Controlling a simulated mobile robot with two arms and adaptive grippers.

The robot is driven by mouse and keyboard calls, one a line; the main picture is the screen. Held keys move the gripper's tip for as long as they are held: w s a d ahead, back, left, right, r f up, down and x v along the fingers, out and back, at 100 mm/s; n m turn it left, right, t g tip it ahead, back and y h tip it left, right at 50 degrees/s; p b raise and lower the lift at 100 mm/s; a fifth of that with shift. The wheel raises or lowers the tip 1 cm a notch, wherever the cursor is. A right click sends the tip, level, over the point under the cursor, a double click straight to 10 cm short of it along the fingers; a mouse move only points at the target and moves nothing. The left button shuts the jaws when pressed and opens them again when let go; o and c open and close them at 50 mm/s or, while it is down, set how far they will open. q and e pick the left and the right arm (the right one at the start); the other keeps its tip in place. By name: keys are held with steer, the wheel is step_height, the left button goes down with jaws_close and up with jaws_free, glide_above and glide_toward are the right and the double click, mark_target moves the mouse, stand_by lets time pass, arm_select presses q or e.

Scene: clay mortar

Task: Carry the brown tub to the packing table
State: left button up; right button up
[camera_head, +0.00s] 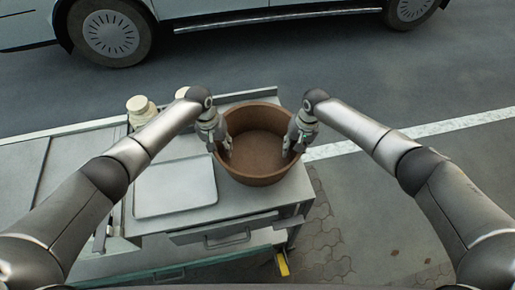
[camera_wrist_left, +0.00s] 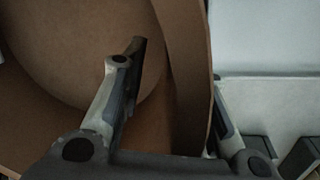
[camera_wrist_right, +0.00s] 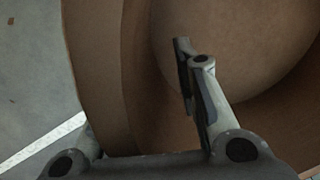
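The brown tub (camera_head: 257,178) is round, open and looks empty. It stands upright at the right end of a grey metal bench (camera_head: 225,207); I cannot tell whether this bench is the packing table. My left gripper (camera_head: 222,148) is at the tub's left rim, one finger inside and one outside the wall (camera_wrist_left: 185,60). My right gripper (camera_head: 293,150) straddles the right rim likewise, around the wall (camera_wrist_right: 100,60). Both grippers look open, with a gap between each inner finger and the wall. The outer fingers are partly hidden by the wall.
A flat light-grey tray (camera_head: 175,187) lies left of the tub. Pale jars (camera_head: 140,108) stand at the bench's back left. The bench has a drawer handle (camera_head: 228,237) at the front. A parked vehicle (camera_head: 110,32) stands behind, across open asphalt (camera_head: 420,75).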

mark_target(220, 143)
arm_select(q)
jaws_close()
arm_select(e)
jaws_close()
arm_select(q)
steer(key=shift+r, duration=0.1)
arm_select(e)
steer(key=shift+r, duration=0.15)
